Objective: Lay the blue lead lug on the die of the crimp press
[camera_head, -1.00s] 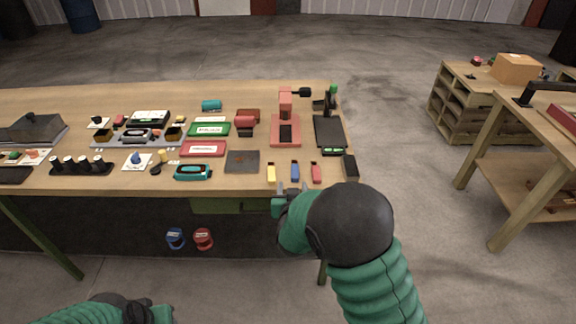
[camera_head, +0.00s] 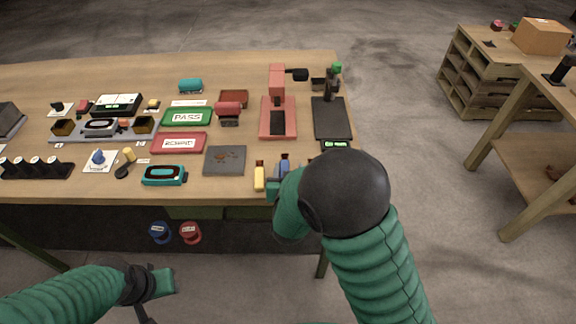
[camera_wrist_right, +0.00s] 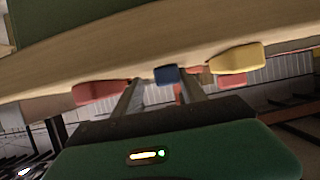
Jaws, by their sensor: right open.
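The blue lead lug (camera_head: 284,165) lies near the table's front edge, between the yellow lug (camera_head: 259,178) and the red lug, which my right arm hides in the head view. In the right wrist view the blue lug (camera_wrist_right: 168,75) shows between the fingers of my open right gripper (camera_wrist_right: 160,84), at about their tips; contact cannot be told. In the head view my right gripper (camera_head: 282,180) is partly hidden by its own arm. A red press (camera_head: 291,117), seemingly the crimp press, stands behind the lugs with a dark plate on its base. My left gripper (camera_head: 150,280) is low in front of the table.
The red lug (camera_wrist_right: 100,92) and yellow lug (camera_wrist_right: 238,60) flank the blue one in the wrist view. A black device (camera_head: 331,118) stands right of the press. A dark grey mat (camera_head: 225,160) lies left of the lugs. Green PASS tray (camera_head: 187,117) and red tray (camera_head: 179,143) are farther left.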

